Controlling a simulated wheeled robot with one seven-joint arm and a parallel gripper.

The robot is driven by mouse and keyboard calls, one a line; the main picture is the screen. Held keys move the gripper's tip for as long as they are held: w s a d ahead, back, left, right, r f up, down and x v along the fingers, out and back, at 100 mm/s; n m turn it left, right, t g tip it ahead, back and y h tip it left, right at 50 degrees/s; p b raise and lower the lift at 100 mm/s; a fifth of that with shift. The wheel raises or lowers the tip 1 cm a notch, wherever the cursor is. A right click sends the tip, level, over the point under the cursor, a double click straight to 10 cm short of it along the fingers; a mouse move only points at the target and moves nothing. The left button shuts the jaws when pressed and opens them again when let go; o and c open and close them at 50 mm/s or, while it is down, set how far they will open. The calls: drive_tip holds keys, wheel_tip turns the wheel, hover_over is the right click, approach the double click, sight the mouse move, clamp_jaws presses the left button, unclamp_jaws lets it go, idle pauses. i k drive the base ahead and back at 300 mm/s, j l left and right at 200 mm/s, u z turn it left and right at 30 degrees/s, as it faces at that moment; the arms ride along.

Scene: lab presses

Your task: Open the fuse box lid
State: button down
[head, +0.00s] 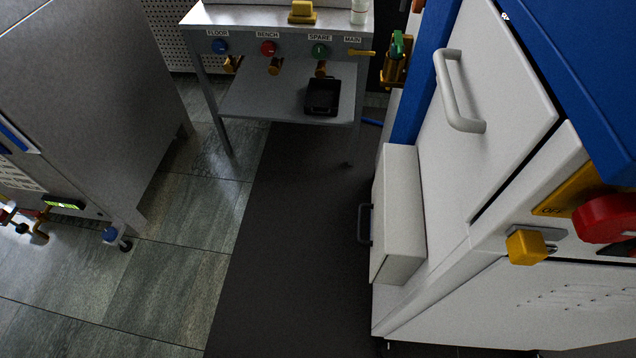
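A white box (402,215), which looks like the fuse box, is fixed to the side of the white machine at centre right. A dark bar handle (364,224) stands out from its left face. That face is seen nearly edge-on, and the lid looks closed, with no gap showing. The inside of the box is hidden. My gripper is not in this view.
The white machine (555,290) fills the right, with a grey handle (462,95), a red knob (606,218) and a yellow knob (526,247). A bench (290,95) with labelled valves stands behind. A grey cabinet (90,90) is left. The dark mat (290,240) is clear.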

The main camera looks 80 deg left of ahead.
sight(396, 205)
drive_tip(key=u, duration=1.4)
